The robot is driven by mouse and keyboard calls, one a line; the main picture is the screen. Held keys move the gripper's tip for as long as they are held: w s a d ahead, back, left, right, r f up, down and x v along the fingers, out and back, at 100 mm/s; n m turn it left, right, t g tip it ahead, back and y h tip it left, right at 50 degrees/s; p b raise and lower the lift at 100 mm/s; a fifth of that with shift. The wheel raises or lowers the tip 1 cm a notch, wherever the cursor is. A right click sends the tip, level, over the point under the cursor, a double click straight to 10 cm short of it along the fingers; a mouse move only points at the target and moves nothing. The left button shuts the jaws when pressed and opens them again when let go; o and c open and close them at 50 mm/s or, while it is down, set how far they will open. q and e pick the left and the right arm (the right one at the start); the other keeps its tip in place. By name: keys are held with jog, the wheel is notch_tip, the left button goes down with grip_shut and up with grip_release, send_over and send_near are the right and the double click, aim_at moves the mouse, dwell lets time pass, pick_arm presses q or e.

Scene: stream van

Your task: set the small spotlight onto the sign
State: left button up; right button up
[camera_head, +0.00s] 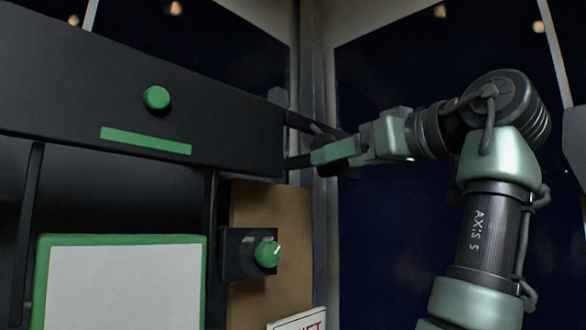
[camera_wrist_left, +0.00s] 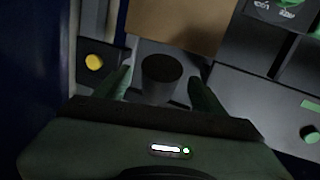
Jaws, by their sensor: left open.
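A dark cylinder (camera_wrist_left: 161,76), which may be the small spotlight, lies between the two fingers of my left gripper (camera_wrist_left: 158,88) in the left wrist view. The fingers are open, with a visible gap on each side of it. In the head view a gripper (camera_head: 300,142) that fits this one reaches from the right to the end of a black panel (camera_head: 230,120); its arm enters at the lower right. A white card with red letters (camera_head: 300,322) is cut off at the bottom edge; I cannot tell whether it is the sign. My right gripper is not in view.
The black panel bears a green button (camera_head: 157,97) and a green strip (camera_head: 145,140). Below are a green-framed white board (camera_head: 125,285), a brown board (camera_head: 298,210) and a box with a green knob (camera_head: 267,253). A yellow knob (camera_wrist_left: 94,62) shows in the wrist view.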

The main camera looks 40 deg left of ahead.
pick_arm(q)
jog(key=shift+a+r, duration=0.1)
jog(key=shift+a, duration=0.2)
jog(key=shift+r, duration=0.1)
jog(key=shift+a+r+p, duration=0.1)
jog(key=shift+r+p, duration=0.2)
jog(key=shift+p, duration=0.2)
jog(key=x, duration=0.3)
jog(key=p+x, duration=0.1)
jog(key=x, duration=0.2)
jog(key=shift+w+a+f, duration=0.1)
jog(key=shift+a+f, duration=0.1)
jog(key=shift+f, duration=0.05)
jog(key=shift+d+r, duration=0.1)
jog(key=shift+d, duration=0.45)
jog(key=shift+s+d, duration=0.1)
jog(key=shift+s, duration=0.15)
jog(key=c, duration=1.4)
